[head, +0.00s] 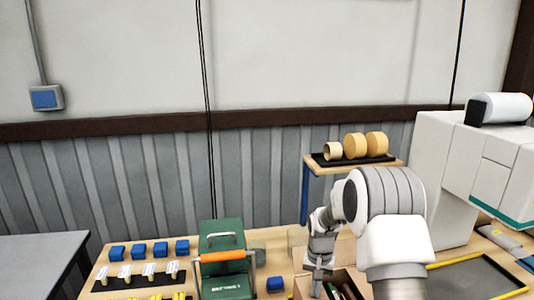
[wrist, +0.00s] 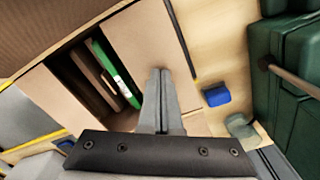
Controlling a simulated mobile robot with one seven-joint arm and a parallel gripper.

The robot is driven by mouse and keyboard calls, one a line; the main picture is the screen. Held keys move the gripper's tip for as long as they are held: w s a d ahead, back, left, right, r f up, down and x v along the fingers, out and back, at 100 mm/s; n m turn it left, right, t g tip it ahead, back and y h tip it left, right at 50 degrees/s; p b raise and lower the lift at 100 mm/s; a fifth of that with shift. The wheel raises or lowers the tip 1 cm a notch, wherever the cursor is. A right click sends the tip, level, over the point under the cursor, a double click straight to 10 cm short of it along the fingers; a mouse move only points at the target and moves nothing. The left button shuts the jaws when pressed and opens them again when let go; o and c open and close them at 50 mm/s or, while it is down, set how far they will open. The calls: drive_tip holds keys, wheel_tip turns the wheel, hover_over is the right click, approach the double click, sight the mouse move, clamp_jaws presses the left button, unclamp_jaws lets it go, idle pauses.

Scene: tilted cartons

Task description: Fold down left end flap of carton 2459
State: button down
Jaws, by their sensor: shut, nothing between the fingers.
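An open brown carton (wrist: 115,122) fills the left and middle of the wrist view. In it stand a green book-like item (wrist: 112,72) and several brown slabs. One pale flap (wrist: 148,42) spreads out on its right side, and another (wrist: 48,98) on its lower left. My gripper (wrist: 160,72) is shut and empty, its tips over or against the right flap; I cannot tell whether they touch. In the head view the carton (head: 302,288) is at the bottom, partly hidden by my gripper (head: 318,294) and arm. No carton number is readable.
A green machine with an orange handle (head: 222,257) stands left of the carton. A blue block (head: 275,284) lies between them; it also shows in the wrist view (wrist: 216,95). A shelf with tape rolls (head: 355,146) is behind. A dark tray (head: 478,279) is at right.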

wheel_tip(320, 180, up, 7)
drive_tip(key=p, duration=0.3)
idle(0.4)
drive_tip(key=s+r+n+t, duration=0.1)
drive_tip(key=s+r, duration=0.5)
drive_tip(key=r, duration=0.4)
drive_tip(key=s+r+n+t, duration=0.1)
drive_tip(key=s+r+t, duration=0.1)
drive_tip(key=s+r, duration=0.5)
drive_tip(key=s+r+n+t, duration=0.1)
drive_tip(key=s+r, duration=0.3)
drive_tip(key=s, duration=0.5)
drive_tip(key=s+r+t, duration=0.1)
drive_tip(key=s+r, duration=0.3)
drive_tip(key=s, duration=0.5)
drive_tip(key=shift+s+n+t, duration=0.2)
drive_tip(key=shift+n+t, duration=0.1)
drive_tip(key=shift+n, duration=0.1)
